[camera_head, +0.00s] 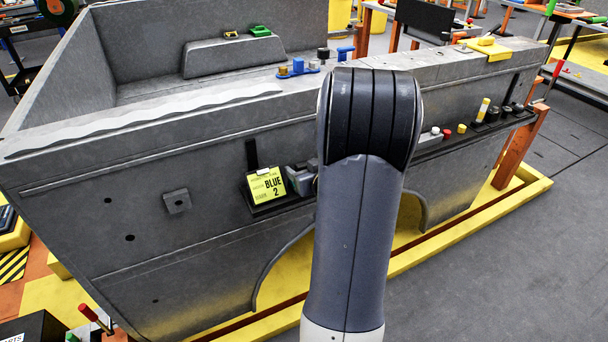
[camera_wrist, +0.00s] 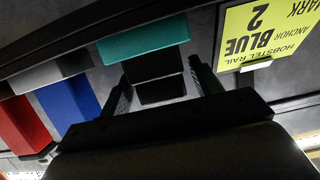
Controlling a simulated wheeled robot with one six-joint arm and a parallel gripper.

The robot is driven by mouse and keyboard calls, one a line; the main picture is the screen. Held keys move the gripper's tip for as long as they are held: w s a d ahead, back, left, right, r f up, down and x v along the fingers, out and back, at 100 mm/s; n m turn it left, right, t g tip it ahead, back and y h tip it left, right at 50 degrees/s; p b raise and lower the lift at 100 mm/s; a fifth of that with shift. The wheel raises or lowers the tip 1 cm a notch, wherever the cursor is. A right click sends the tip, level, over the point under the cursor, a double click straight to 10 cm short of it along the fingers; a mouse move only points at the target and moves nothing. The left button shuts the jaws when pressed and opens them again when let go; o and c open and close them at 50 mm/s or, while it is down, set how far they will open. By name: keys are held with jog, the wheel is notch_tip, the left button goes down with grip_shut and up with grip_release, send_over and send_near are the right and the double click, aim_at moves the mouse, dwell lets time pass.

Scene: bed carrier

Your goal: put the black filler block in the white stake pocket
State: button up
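A dark block-like shape (camera_wrist: 158,70), which looks like the black filler block, sits between the fingers of my gripper (camera_wrist: 160,90) in the wrist view. One finger stands on each side, with narrow gaps visible, so the gripper looks open around it. A teal block (camera_wrist: 146,38) is right beside it. I cannot pick out the white stake pocket with certainty in either view.
A yellow BLUE 2 card (camera_head: 266,186) stands on the ledge; it is close to the right finger in the wrist view (camera_wrist: 258,38). Red (camera_wrist: 22,125), blue (camera_wrist: 70,100) and grey pieces lie left. The grey bed side (camera_head: 150,225) is a wall. Floor at right is clear.

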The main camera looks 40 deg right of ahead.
jog(key=c, duration=0.8)
jog(key=shift+r, duration=0.15)
